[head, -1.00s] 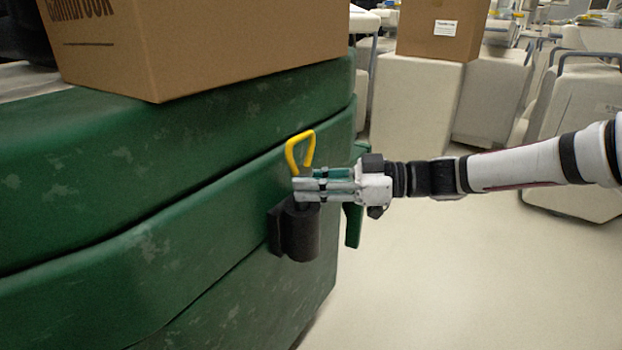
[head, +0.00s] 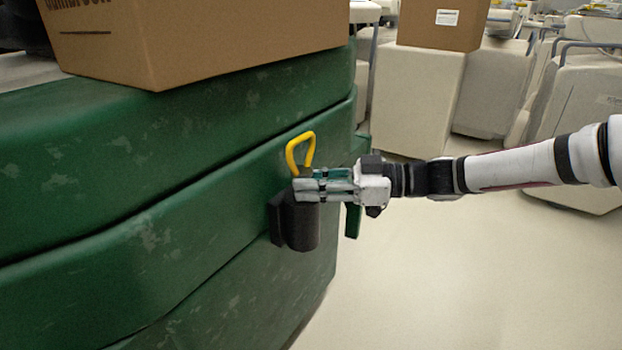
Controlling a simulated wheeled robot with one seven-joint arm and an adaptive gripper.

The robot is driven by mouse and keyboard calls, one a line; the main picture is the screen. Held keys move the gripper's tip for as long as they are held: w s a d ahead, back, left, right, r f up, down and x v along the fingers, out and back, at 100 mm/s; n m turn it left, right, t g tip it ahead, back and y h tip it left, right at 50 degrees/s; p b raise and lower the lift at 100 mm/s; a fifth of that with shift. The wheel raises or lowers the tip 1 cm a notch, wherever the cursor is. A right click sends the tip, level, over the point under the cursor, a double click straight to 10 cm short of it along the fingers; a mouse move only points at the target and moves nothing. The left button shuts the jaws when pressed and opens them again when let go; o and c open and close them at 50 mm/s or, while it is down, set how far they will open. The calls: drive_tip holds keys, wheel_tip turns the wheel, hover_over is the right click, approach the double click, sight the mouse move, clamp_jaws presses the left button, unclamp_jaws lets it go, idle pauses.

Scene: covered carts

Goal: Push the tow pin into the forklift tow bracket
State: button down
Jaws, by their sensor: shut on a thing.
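The tow pin (head: 301,152) has a yellow loop handle that stands up above my gripper. My gripper (head: 306,187) reaches in from the right and is shut on the pin just below the loop. The black tow bracket (head: 301,226) is a short upright cylinder on a block fixed to the green forklift body (head: 190,200). The gripper fingers are right at the bracket's top rim. The pin's lower part is hidden by the fingers and bracket, so I cannot tell how deep it sits.
A cardboard box (head: 200,38) rests on top of the green body. Pale covered carts (head: 415,95) stand at the back, one with another cardboard box (head: 443,22) on it. The floor (head: 450,280) below my arm is clear.

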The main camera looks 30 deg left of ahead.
drive_tip(key=shift+f, duration=0.4)
drive_tip(key=c, duration=1.2)
unclamp_jaws()
drive_tip(key=shift+f, duration=0.15)
drive_tip(key=v, duration=1.2)
drive_tip(key=shift+s, duration=0.15)
